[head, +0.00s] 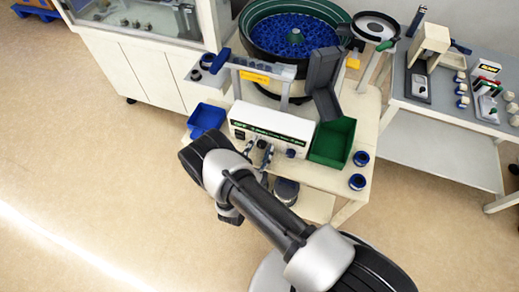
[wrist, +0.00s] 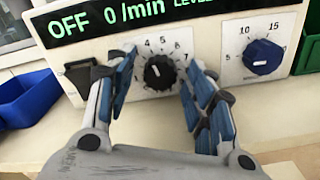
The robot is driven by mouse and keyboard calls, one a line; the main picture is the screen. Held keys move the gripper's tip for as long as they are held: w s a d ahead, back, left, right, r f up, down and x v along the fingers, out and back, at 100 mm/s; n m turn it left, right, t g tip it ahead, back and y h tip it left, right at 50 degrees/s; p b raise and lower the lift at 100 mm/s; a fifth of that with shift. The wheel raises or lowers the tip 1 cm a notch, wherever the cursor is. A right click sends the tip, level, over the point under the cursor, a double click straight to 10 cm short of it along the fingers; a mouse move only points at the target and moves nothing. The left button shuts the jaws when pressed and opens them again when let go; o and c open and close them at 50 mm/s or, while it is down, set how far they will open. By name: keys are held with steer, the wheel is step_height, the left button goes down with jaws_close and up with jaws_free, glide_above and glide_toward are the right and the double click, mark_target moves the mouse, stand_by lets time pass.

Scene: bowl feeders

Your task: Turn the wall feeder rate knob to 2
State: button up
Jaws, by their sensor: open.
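The white feeder controller (head: 262,117) stands at the front of the feeder table. In the wrist view its display reads OFF and 0/min. A black knob (wrist: 158,75) sits on a dial with 4, 5, 6 and 7 visible; its white mark seems to lie toward the upper left. The lower numbers are hidden behind my left finger. A blue knob (wrist: 262,57) with 10 and 15 beside it is to the right. My gripper (wrist: 160,60) is open, one finger on each side of the black knob; contact cannot be told. In the head view my gripper (head: 257,157) is at the controller's front.
A black rocker switch (wrist: 79,75) is left of my left finger. A blue bin (head: 206,119) stands left of the controller, a green bin (head: 333,142) right. The bowl feeder (head: 293,37) with blue parts is behind. Open floor lies to the left.

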steer(key=shift+c, duration=0.4)
steer(key=c, duration=1)
steer(key=shift+n, duration=0.4)
steer(key=n, duration=0.5)
steer(key=shift+n, duration=0.3)
steer(key=n, duration=0.5)
steer(key=shift+d, duration=0.1)
steer(key=shift+n, duration=0.4)
steer(key=o, duration=1.1)
